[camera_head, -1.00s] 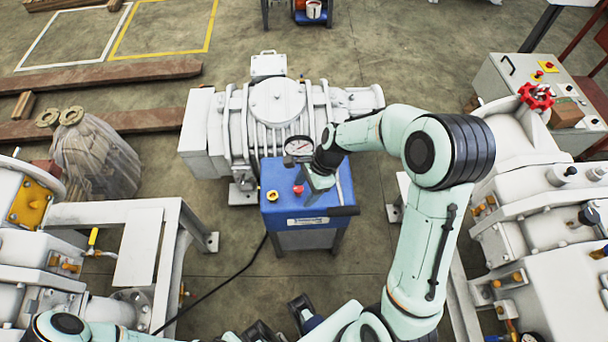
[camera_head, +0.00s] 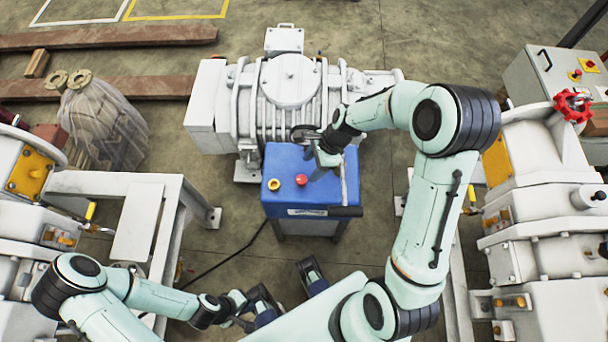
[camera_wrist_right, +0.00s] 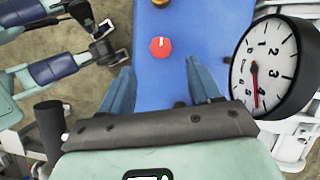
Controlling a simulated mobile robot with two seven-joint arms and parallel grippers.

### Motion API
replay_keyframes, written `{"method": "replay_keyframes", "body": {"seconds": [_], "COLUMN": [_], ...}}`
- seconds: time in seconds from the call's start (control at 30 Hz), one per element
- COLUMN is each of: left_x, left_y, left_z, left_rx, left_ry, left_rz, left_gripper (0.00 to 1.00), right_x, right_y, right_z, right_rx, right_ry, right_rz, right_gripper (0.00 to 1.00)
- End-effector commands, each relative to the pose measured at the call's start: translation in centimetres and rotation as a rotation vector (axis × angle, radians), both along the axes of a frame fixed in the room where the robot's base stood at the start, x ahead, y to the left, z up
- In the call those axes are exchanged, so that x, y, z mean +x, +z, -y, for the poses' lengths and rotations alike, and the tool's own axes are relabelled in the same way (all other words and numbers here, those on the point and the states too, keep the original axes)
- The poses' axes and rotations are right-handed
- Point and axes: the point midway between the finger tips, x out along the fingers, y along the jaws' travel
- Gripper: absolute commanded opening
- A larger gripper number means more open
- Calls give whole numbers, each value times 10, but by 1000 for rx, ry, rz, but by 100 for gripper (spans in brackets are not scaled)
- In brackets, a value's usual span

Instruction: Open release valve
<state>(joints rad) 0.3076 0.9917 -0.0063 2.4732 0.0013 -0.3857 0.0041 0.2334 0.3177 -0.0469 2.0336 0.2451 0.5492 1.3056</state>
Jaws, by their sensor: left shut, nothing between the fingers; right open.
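I cannot tell for sure which part is the release valve. A blue box (camera_head: 318,185) carries a red knob (camera_head: 301,179) and a yellow ring-shaped knob (camera_head: 274,184) on top. The red knob shows in the right wrist view (camera_wrist_right: 162,47), with the yellow one (camera_wrist_right: 161,3) cut off at the top edge. My right gripper (camera_head: 318,166) is open above the box, just right of the red knob. In the right wrist view its fingers (camera_wrist_right: 158,75) stand apart, with the red knob beyond the gap. My left gripper (camera_head: 239,304) is shut and empty at bottom centre.
A dial gauge (camera_wrist_right: 270,68) stands close to the right finger in the right wrist view. A large white pump (camera_head: 290,85) is behind the box. White machines with a red handwheel (camera_head: 573,105) stand at right. A white frame (camera_head: 138,215) is at left.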

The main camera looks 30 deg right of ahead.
Motion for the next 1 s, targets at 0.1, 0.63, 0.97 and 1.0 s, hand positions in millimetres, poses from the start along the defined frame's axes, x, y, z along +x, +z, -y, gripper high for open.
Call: {"method": "replay_keyframes", "body": {"seconds": [0.1, 0.63, 0.97, 1.0], "left_x": [-1, -1, -1, -1], "left_y": [-6, -10, -10, -10], "left_z": [0, 0, 0, 0], "left_rx": [-1, 0, 0, 0], "left_ry": [-1, 1, 1, 1], "left_rz": [-2, 3, 3, 3], "left_gripper": [0, 0, 0, 0], "right_x": [2, 9, 8, 8], "right_y": [-27, -67, -66, -66], "right_z": [-10, -26, -26, -26], "right_rx": [1, -1, 0, 0], "right_ry": [2, -1, 0, 0], "right_rz": [-4, 2, 1, 1], "right_gripper": [63, 63, 6, 6]}}
